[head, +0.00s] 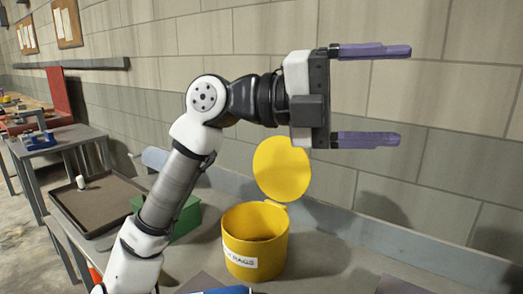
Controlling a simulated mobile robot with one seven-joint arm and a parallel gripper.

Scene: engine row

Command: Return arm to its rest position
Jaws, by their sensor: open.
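My gripper (372,95) is open and empty. Its two purple fingers point to the right, with a wide gap between them. My arm (180,185) rises from the lower left, bends at a white joint and reaches right, holding the gripper high above the bench. The gripper is apart from everything around it, in front of the block wall.
A yellow bin (255,245) with its round lid (282,168) raised stands on the bench below the gripper. A green box (184,218) is partly hidden behind my arm. A dark tray (95,222) holding a small white item (81,182) lies left.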

